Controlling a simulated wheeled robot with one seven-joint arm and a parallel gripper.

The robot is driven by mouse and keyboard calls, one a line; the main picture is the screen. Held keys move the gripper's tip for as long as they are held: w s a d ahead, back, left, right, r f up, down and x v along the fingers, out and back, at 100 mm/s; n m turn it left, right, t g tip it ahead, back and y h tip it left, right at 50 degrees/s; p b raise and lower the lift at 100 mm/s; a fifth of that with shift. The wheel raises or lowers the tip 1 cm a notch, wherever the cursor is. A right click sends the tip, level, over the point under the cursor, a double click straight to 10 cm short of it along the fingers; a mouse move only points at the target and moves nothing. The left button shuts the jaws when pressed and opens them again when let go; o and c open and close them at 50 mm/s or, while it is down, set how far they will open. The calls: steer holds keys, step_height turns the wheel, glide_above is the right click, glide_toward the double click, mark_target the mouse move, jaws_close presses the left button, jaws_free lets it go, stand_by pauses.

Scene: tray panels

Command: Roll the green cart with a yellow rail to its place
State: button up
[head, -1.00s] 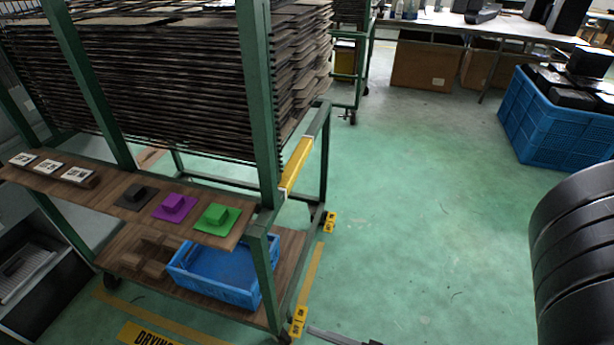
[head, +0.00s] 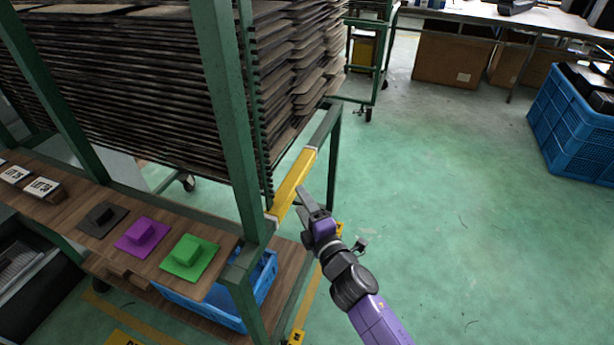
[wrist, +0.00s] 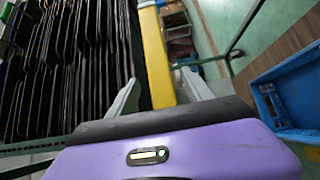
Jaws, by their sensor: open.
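The green cart (head: 222,110) stands at the left in the head view, loaded with a tall stack of dark trays. Its yellow rail (head: 294,183) runs along the near right end of the frame. My gripper (head: 304,196) is right beside the rail, with its fingers pointing at it. In the wrist view the yellow rail (wrist: 157,65) passes between the two open fingers of my gripper (wrist: 158,92). I cannot tell whether either finger touches it.
Another green cart (head: 372,60) stands behind. A blue crate (head: 575,130) is at the right, a workbench (head: 480,18) at the back. Green floor between is clear.

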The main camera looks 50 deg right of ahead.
mark_target(293, 183)
steer(key=shift+d+x, duration=0.15)
steer(key=shift+x, duration=1.95)
steer(key=shift+d+x, duration=0.15)
steer(key=shift+x, duration=1.9)
steer(key=shift+s, duration=0.1)
jaws_close()
steer(key=shift+p, duration=0.3)
